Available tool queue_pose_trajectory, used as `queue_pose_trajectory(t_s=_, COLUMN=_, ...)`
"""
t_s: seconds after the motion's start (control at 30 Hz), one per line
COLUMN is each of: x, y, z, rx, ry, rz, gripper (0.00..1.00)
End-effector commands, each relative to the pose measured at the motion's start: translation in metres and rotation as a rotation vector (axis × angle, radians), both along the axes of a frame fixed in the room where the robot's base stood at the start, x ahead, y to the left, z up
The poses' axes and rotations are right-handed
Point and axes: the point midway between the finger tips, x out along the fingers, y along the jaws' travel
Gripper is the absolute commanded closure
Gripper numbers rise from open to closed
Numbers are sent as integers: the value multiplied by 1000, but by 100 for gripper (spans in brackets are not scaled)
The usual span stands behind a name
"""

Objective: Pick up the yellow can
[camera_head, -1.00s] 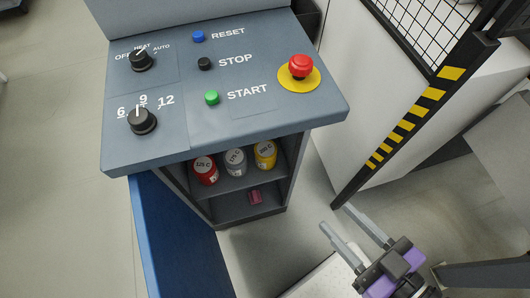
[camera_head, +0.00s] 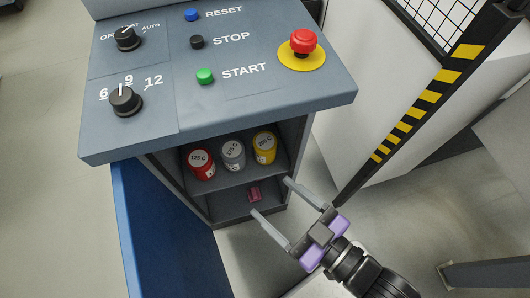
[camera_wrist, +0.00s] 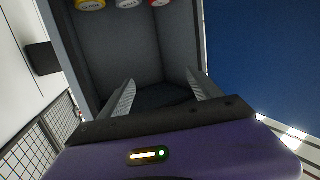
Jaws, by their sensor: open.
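The yellow can (camera_head: 264,148) stands upright at the right of a row of three on the cabinet's upper shelf (camera_head: 228,178). In the wrist view the yellow can (camera_wrist: 90,5) is at the top left, cut by the frame edge. My gripper (camera_head: 272,198) is open and empty, its two fingers pointing up-left toward the cabinet's lower opening, below and in front of the can. In the wrist view my gripper (camera_wrist: 160,90) shows its fingers wide apart with nothing between them.
A grey can (camera_head: 233,155) and a red can (camera_head: 200,162) stand left of the yellow one. A small pink item (camera_head: 254,194) lies on the lower shelf. The control panel (camera_head: 240,95) overhangs the shelves. A striped post (camera_head: 420,105) stands at the right; a blue panel (camera_head: 150,230) at the left.

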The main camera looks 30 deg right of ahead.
Motion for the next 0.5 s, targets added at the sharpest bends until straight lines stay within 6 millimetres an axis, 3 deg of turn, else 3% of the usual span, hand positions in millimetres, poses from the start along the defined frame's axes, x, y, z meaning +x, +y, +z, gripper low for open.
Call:
queue_pose_trajectory(t_s=0.03, x=18, y=13, z=-26, rx=-7, ry=12, rz=22, gripper=26)
queue_pose_trajectory(t_s=0.23, x=78, y=49, z=-102, rx=-44, ry=132, rz=30, gripper=26)
queue_pose_trajectory(t_s=0.37, x=118, y=61, z=-144, rx=-67, ry=216, rz=-43, gripper=26)
queue_pose_trajectory(t_s=0.5, x=160, y=56, z=-176, rx=-75, ry=283, rz=-227, gripper=26)
